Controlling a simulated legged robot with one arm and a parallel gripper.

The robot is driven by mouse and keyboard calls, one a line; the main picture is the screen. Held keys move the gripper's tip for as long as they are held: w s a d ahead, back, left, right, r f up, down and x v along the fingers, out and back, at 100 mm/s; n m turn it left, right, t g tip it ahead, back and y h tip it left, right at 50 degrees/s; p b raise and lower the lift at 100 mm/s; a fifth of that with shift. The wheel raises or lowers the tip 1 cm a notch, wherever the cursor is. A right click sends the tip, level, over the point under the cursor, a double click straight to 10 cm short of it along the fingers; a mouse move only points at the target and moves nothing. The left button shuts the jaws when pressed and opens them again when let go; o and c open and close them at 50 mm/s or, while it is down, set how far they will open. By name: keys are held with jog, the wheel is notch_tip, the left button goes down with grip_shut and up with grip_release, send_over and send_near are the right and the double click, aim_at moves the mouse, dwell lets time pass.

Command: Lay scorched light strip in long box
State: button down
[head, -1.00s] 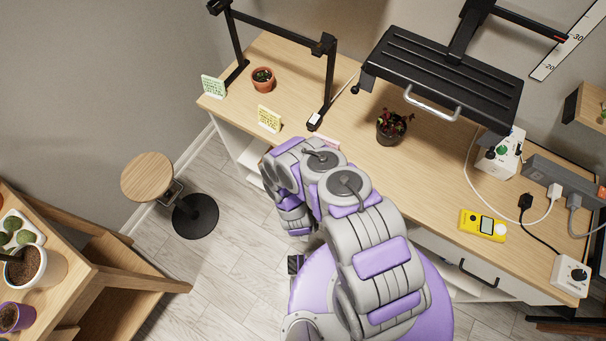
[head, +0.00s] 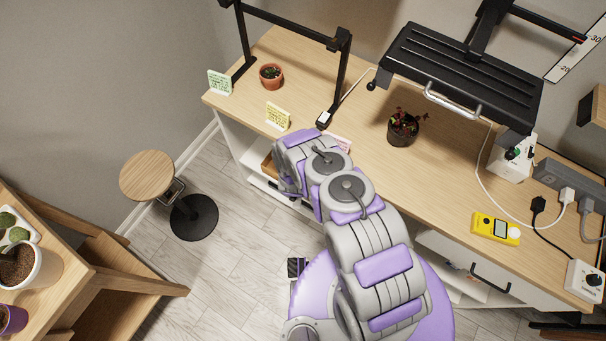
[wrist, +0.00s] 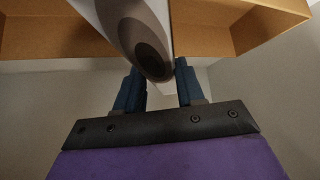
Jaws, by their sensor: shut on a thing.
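In the wrist view my gripper (wrist: 160,88) has its blue fingers on either side of a pale grey strip-like thing (wrist: 125,12) with a dark rounded end, likely the scorched light strip. My gripper is shut on it. Brown walls of an open box (wrist: 265,24), likely the long box, lie beyond the strip on both sides. The strip crosses in front of the box; I cannot tell whether it touches it. In the head view a small brown part of the box (head: 268,167) shows beside my arm, below the bench top. My gripper and the strip are hidden there.
The wooden bench (head: 350,165) holds a terracotta pot (head: 270,76), a dark pot (head: 403,130), note cards (head: 278,115) and a yellow meter (head: 495,229). A black lamp panel (head: 460,75) hangs above. A round stool (head: 147,175) stands on open floor at left.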

jog(key=f, duration=0.2)
jog(key=shift+d+f+b, duration=0.4)
jog(key=shift+d+r, duration=0.1)
jog(key=shift+d, duration=0.25)
jog(key=shift+a+f+b, duration=0.3)
jog(key=shift+a+f, duration=0.15)
jog(key=c, duration=1.1)
grip_release()
jog(key=o, duration=0.4)
jog(key=shift+d, duration=0.35)
jog(key=shift+a+r, duration=0.1)
jog(key=shift+a+r+p, duration=0.15)
jog(key=shift+r+p, duration=0.3)
jog(key=shift+p, duration=0.1)
jog(key=p+v, duration=0.3)
jog(key=v, duration=0.8)
jog(key=shift+s+r, duration=0.2)
jog(key=shift+s, duration=0.25)
